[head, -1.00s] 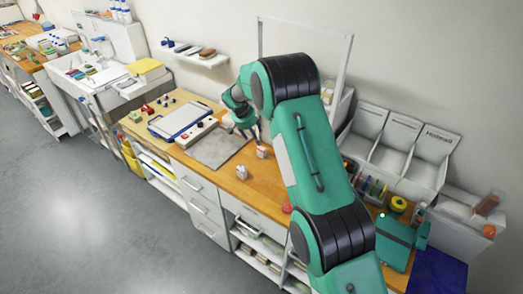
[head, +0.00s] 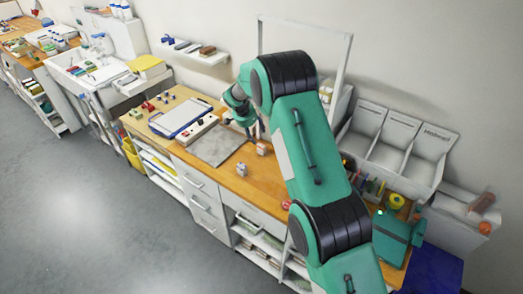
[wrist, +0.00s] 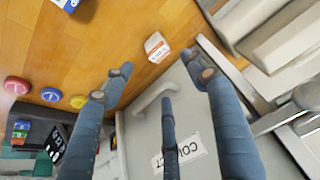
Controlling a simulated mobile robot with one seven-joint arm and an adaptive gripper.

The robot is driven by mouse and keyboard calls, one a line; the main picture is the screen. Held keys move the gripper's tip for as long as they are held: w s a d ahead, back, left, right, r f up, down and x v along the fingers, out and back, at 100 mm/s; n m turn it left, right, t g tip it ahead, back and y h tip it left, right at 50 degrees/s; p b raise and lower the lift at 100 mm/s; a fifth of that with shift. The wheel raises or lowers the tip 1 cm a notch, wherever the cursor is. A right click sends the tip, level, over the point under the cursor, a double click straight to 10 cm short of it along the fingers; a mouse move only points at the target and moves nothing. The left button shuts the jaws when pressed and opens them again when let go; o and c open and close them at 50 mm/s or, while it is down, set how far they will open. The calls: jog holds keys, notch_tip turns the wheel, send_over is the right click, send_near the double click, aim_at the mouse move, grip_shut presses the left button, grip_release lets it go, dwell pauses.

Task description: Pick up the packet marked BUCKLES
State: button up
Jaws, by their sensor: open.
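I cannot read which is marked BUCKLES. In the wrist view a white packet with an orange-red label (wrist: 156,46) lies on the wood near the bench edge, beyond my fingertips and apart from them. Another pale packet (wrist: 67,4) is cut off at the top edge. My gripper (wrist: 160,75) is open and empty; in the head view it (head: 252,131) hangs above the bench behind the packets.
A grey mat (head: 217,146) lies left of the packets. Red, yellow and blue round items (wrist: 50,95) sit on the wood. A grey drawer front with a handle (wrist: 155,97) and a partly hidden label (wrist: 180,157) lies below the fingers. Bins (head: 400,140) stand right.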

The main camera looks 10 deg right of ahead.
aim_at(261, 146)
jog(key=p+x, duration=0.1)
jog(key=x, duration=0.7)
jog(key=shift+d+f, duration=0.1)
jog(key=shift+f, duration=0.1)
jog(key=shift+f, duration=0.15)
jog(key=shift+p+x, duration=0.55)
jog(key=shift+x, duration=1.95)
jog(key=shift+s, duration=0.1)
jog(key=c, duration=1.4)
